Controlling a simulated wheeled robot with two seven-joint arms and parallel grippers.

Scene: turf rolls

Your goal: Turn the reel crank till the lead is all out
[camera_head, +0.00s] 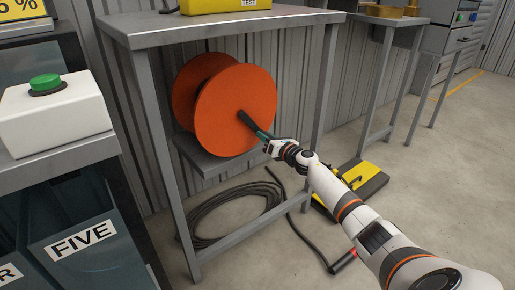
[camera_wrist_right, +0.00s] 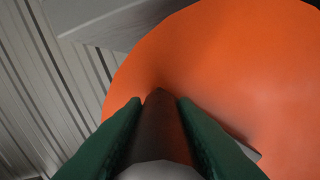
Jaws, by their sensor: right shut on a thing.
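The orange reel (camera_head: 235,112) stands on the low shelf of a grey metal table in the head view. Its orange disc (camera_wrist_right: 230,60) fills much of the right wrist view. A dark crank handle (camera_head: 245,118) sticks out from the disc's face, and it also shows in the right wrist view (camera_wrist_right: 160,125). My right gripper (camera_head: 262,135) is shut on the crank, with a green finger on each side of it. The dark lead (camera_head: 235,208) lies in loose loops on the floor below the shelf. My left gripper is not in view.
The grey table (camera_head: 215,30) has a yellow box (camera_head: 225,6) on top. Its legs frame the reel. A yellow and black case (camera_head: 360,180) lies on the floor to the right. A white box with a green button (camera_head: 45,85) stands at left, above dark bins (camera_head: 80,225).

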